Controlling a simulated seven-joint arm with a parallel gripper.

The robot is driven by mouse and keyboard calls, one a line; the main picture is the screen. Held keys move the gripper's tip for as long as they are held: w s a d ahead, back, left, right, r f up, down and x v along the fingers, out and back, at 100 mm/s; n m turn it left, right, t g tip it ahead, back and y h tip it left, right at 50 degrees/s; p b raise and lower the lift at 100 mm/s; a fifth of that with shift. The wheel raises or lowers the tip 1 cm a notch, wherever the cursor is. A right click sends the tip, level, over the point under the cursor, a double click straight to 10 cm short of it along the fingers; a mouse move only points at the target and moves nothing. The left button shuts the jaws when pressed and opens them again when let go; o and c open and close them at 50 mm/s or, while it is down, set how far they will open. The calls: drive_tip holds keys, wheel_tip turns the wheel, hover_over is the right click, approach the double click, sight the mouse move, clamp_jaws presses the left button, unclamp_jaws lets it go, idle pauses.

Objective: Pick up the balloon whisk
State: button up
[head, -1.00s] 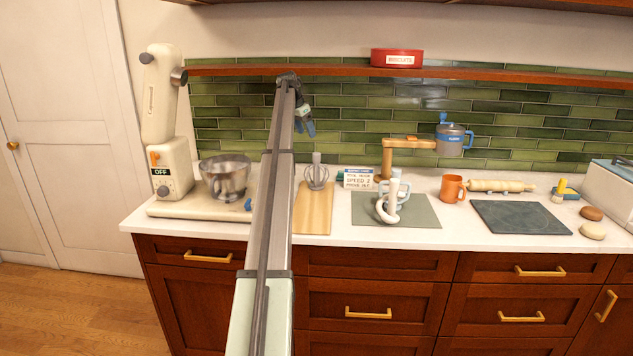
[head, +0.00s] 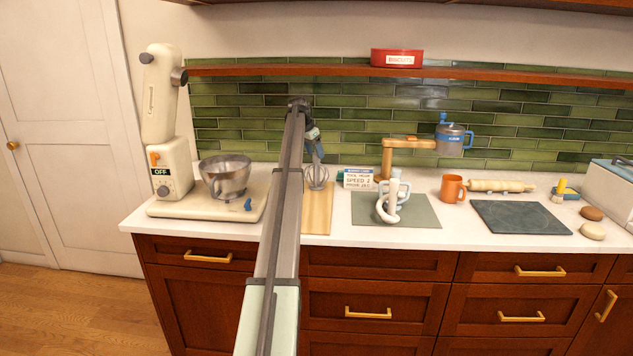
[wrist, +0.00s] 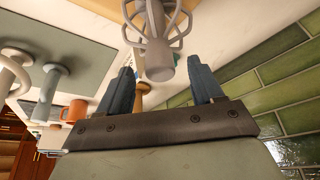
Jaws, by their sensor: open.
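The balloon whisk (head: 317,179) is grey and stands upright, handle up, at the wooden board (head: 317,222) on the counter. In the wrist view the whisk (wrist: 158,50) shows with its handle end toward me and its wires beyond. My gripper (head: 315,152) is just above the whisk handle in the head view. In the wrist view its two blue-grey fingers are apart and empty, one on each side of the handle end. I cannot tell how far the handle reaches between them.
The stand mixer (head: 170,180) and its steel bowl (head: 226,185) are on the left. White mixer attachments (head: 388,208) stand on a grey mat (head: 424,215) to the right. A speed card (head: 359,180) stands behind. An orange mug (head: 453,189) is farther right.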

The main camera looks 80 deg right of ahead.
sight(316, 171)
drive_tip(key=shift+x, duration=1.55)
drive_tip(key=shift+r, duration=0.1)
drive_tip(key=shift+c, duration=0.4)
clamp_jaws()
